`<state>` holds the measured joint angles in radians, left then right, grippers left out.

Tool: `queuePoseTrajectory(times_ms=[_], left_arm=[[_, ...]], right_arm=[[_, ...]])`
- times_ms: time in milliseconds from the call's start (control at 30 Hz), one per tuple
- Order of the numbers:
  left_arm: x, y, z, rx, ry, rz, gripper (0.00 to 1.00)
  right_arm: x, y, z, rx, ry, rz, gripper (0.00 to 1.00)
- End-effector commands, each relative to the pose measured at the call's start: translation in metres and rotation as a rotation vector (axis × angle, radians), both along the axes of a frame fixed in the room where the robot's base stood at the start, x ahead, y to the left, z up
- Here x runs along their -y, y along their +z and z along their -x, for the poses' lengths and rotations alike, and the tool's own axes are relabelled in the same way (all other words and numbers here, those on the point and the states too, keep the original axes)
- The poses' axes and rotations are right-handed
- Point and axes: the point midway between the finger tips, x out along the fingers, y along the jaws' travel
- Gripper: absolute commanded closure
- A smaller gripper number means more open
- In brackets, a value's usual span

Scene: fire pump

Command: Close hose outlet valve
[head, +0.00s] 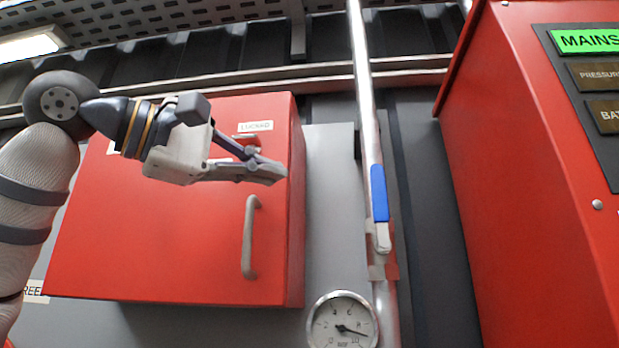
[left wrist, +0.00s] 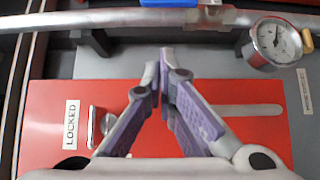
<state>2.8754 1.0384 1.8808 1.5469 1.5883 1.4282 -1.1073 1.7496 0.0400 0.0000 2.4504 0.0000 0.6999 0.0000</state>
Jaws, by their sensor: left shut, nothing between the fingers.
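The hose outlet valve's blue lever (head: 379,193) lies along the upright metal pipe (head: 362,80), right of the red cabinet in the head view. Its grey tip points down. In the left wrist view a bit of the blue lever (left wrist: 168,3) shows at the top edge, beyond my fingertips. My left gripper (head: 280,172) is in front of the red cabinet, to the left of the lever and apart from it. Its fingers are shut and empty; the fingertips meet in the left wrist view (left wrist: 158,68). My right gripper is not in view.
The red cabinet (head: 150,250) has a grey handle (head: 249,238) and a locked label (head: 255,127). A round pressure gauge (head: 342,325) sits beside the pipe, low down. A large red control panel (head: 530,200) stands at the right. The grey wall between cabinet and pipe is clear.

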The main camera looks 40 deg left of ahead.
Motion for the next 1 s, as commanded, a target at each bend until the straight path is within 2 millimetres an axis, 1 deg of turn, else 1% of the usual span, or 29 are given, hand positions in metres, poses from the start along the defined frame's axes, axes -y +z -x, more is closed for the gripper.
queuePoseTrajectory(times_ms=[100, 400, 500, 633, 767, 1000], left_arm=[[0.007, -0.001, -0.025, -0.006, -0.001, -0.002, 1.0], [0.022, -0.002, -0.089, -0.005, 0.0, -0.001, 1.0], [0.038, -0.001, -0.097, -0.002, -0.001, -0.004, 1.0], [0.05, 0.0, -0.104, -0.001, -0.001, -0.002, 1.0], [0.054, 0.0, -0.107, 0.0, 0.0, 0.001, 1.0], [0.055, 0.0, -0.107, 0.0, 0.001, 0.0, 1.0]], right_arm=[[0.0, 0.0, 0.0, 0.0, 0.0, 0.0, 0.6], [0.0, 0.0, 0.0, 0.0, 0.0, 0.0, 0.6], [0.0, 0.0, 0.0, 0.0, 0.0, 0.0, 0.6], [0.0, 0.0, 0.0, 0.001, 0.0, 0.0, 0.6], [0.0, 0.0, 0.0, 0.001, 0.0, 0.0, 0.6], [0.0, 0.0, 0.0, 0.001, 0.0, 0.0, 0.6]])
